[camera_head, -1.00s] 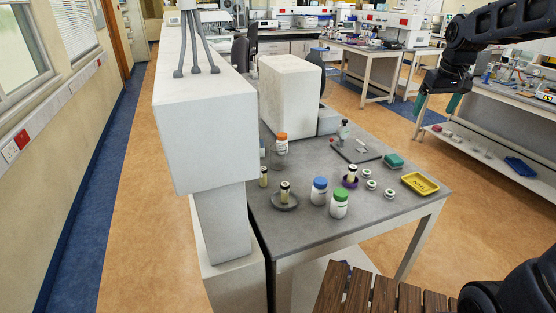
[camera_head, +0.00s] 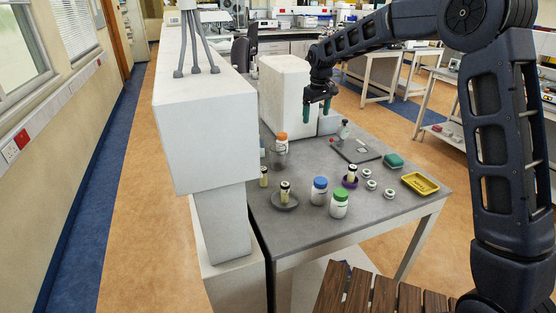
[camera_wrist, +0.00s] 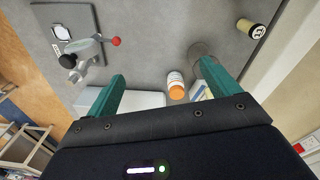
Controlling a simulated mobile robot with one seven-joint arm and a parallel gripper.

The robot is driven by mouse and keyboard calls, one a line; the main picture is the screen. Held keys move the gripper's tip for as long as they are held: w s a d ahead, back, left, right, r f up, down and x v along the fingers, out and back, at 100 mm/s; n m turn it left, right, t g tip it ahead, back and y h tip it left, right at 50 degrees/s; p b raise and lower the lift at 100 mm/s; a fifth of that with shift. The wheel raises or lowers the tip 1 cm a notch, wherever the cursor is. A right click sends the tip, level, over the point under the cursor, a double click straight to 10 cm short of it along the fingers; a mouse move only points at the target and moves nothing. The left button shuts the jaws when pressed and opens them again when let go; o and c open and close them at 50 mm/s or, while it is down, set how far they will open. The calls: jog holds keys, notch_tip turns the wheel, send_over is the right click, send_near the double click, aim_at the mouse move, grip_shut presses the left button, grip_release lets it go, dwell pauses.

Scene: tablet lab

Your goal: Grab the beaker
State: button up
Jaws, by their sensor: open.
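A clear beaker (camera_head: 278,161) stands on the grey lab table, just in front of the orange-capped bottle (camera_head: 281,142). It is see-through and its outline is faint. In the wrist view a grey round shape that looks like the beaker (camera_wrist: 197,48) lies beyond the tip of the right finger, partly hidden by it. My gripper (camera_head: 316,108) is open and empty, above the back of the table and to the right of the beaker. Its two green fingers also show in the wrist view (camera_wrist: 163,70), pointing down at the table.
The table (camera_head: 300,230) also holds a blue-capped bottle (camera_head: 319,191), a green-capped bottle (camera_head: 339,204), small vials, a microscope-like stand (camera_head: 345,132) and a yellow tray (camera_head: 420,183). A tall white box (camera_head: 290,95) stands behind the gripper. A white column (camera_head: 220,215) borders the table's left side.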

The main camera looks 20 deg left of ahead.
aim_at(278, 153)
jog(key=s+a+f+n, duration=0.1)
jog(key=s+a+f, duration=0.1)
jog(key=a+f, duration=0.35)
jog(key=s+a+f+n, duration=0.1)
jog(key=s+a+f, duration=0.15)
jog(key=a, duration=0.55)
jog(key=shift+g+h, duration=0.3)
jog(key=shift+w+a+f, duration=0.1)
jog(key=shift+w+f, duration=0.05)
jog(key=shift+f, duration=1.8)
jog(key=shift+w+a+f, duration=0.1)
jog(key=shift+w+f, duration=0.05)
jog(key=shift+f, duration=1.85)
jog(key=shift+w+a+f, duration=0.1)
jog(key=shift+w+f, duration=0.05)
jog(key=shift+f, duration=1.8)
jog(key=c, duration=1.1)
